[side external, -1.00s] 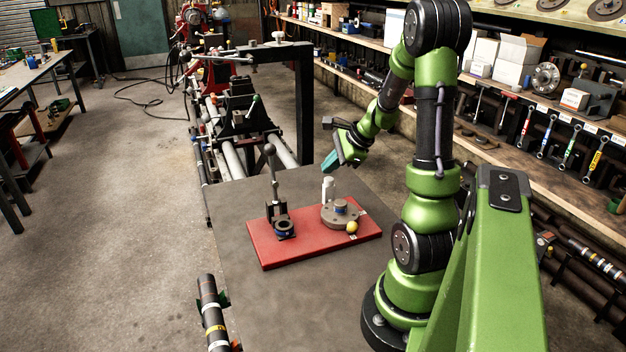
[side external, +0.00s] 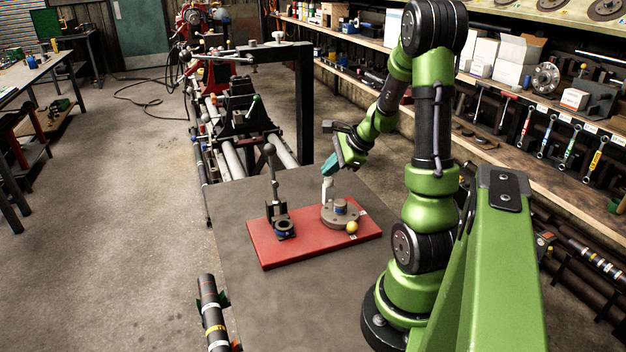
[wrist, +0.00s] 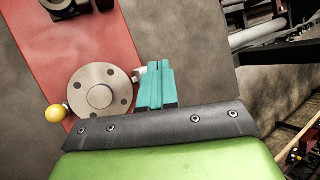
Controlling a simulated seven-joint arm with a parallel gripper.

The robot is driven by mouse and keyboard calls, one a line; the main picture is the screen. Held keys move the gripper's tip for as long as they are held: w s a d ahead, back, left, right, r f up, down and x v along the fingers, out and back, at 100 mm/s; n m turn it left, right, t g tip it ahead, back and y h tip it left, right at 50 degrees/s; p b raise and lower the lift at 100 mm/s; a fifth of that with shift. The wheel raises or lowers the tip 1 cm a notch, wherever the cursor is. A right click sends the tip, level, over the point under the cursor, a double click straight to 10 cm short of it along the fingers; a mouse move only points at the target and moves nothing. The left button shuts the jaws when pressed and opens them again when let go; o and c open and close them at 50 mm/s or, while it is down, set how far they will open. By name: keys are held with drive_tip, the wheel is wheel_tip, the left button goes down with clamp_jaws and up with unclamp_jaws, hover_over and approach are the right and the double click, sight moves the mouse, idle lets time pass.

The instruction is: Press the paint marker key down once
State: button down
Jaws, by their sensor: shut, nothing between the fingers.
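A white upright piece, which I take to be the paint marker key (side external: 327,190), stands at the back edge of a grey round flange (side external: 340,215) on a red board (side external: 300,250). My gripper (side external: 329,168) is shut and empty, its teal fingertips pointing down just above the white piece. In the wrist view the fingertips (wrist: 154,70) are beside the flange (wrist: 98,95), and only a small bit of the white piece (wrist: 138,75) shows at their left. I cannot tell whether the fingers touch it.
A black lever stand (side external: 280,215) with a ball-topped handle rises on the left of the red board. A yellow ball knob (side external: 352,227) sits at the flange's front. A black frame post (side external: 304,110) stands behind the table. The table front (side external: 300,310) is clear.

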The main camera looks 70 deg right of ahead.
sight(330, 179)
drive_tip(key=shift+f, duration=0.55)
idle(0.5)
drive_tip(key=shift+r, duration=1)
drive_tip(key=shift+r, duration=2.5)
